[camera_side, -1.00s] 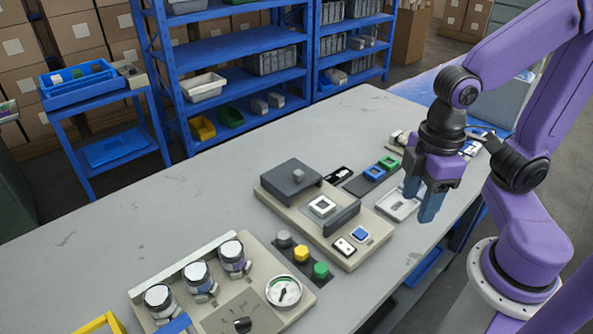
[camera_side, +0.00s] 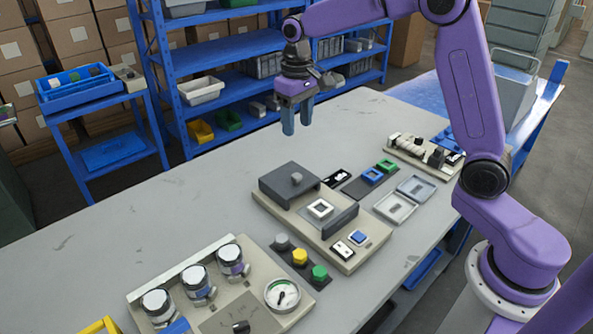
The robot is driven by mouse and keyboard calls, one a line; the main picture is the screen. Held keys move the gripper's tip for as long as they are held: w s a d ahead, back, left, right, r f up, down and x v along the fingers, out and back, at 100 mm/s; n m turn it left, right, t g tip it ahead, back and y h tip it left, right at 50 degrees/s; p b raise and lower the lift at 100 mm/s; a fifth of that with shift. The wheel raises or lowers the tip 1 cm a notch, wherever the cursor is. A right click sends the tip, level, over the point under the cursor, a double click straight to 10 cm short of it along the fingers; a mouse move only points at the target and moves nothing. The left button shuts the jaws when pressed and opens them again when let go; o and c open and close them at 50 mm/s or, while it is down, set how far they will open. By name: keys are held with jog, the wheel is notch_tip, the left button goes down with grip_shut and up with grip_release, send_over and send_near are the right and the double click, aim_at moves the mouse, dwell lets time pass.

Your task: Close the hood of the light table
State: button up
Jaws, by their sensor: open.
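The light table (camera_side: 340,254) is a beige base in the middle of the bench. Its hood looks to be the dark grey box (camera_side: 277,190) with a small grey knob (camera_side: 296,178) on top, at the back left end of the base. A white square frame (camera_side: 319,209) lies uncovered beside the box, with a dark upright bar (camera_side: 338,221) on its other side. My gripper (camera_side: 297,122) is open and empty, pointing down, high in the picture above and behind the box, apart from it.
Grey, yellow and green buttons (camera_side: 300,257) and a panel with a gauge (camera_side: 282,295) and jars stand at the front left. Blue and green frames (camera_side: 373,175), a grey open case (camera_side: 396,207) and a beige rack (camera_side: 425,155) lie to the right. The bench's left back is clear.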

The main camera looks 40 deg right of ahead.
jog(key=w+d+m, duration=0.1)
jog(key=w+d, duration=0.2)
send_near(297, 175)
notch_tip(297, 175, down, 8)
jog(key=shift+w+f, duration=0.1)
jog(key=shift+f, duration=0.15)
dwell(0.3)
grip_shut()
